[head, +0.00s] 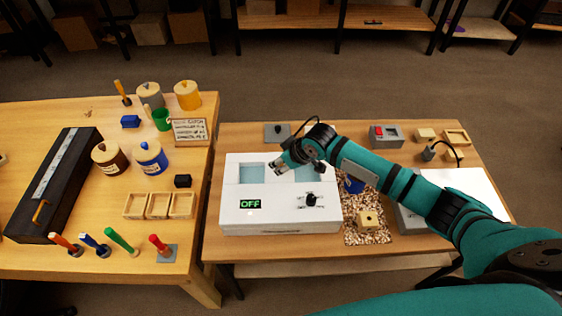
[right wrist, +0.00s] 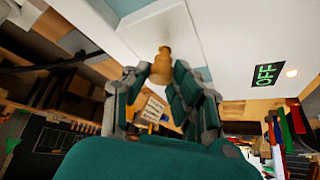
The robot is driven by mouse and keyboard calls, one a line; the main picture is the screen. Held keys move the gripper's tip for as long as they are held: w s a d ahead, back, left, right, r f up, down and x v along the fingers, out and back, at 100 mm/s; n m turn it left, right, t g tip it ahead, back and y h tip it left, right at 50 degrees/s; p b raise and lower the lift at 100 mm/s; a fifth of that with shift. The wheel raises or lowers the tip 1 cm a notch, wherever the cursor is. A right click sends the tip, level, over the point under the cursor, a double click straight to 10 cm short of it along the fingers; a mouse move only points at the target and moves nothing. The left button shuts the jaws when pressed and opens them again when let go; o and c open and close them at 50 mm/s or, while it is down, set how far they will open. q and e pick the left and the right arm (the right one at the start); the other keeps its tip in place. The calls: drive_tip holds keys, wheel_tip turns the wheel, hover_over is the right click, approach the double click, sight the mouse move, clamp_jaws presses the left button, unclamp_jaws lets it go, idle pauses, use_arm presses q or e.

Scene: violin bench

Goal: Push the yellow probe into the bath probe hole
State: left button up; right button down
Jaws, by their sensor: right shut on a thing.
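The white bath (head: 280,221) stands on the right-hand table, with bluish basins in its top and a display reading OFF. My right gripper (head: 278,167) is over the bath's top, between the two basins. In the right wrist view my right gripper (right wrist: 162,75) is shut on a yellowish-tan knobbed piece, the yellow probe (right wrist: 162,56), close to the white bath surface. I cannot tell whether the probe's tip is in a hole or only near it. The probe hole is not visible. My left gripper is not in view.
A black knob (head: 311,199) sits on the bath's front. Right of the bath are a blue container, wood chips (head: 366,232) and a grey box with a red switch (head: 386,135). The left table holds jars, wooden trays (head: 158,206) and coloured-handled tools.

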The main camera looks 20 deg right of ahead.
drive_tip(key=shift+s+f+b, duration=0.1)
drive_tip(key=shift+f+b, duration=0.2)
drive_tip(key=shift+f, duration=0.45)
drive_tip(key=c, duration=1)
unclamp_jaws()
drive_tip(key=v, duration=1.2)
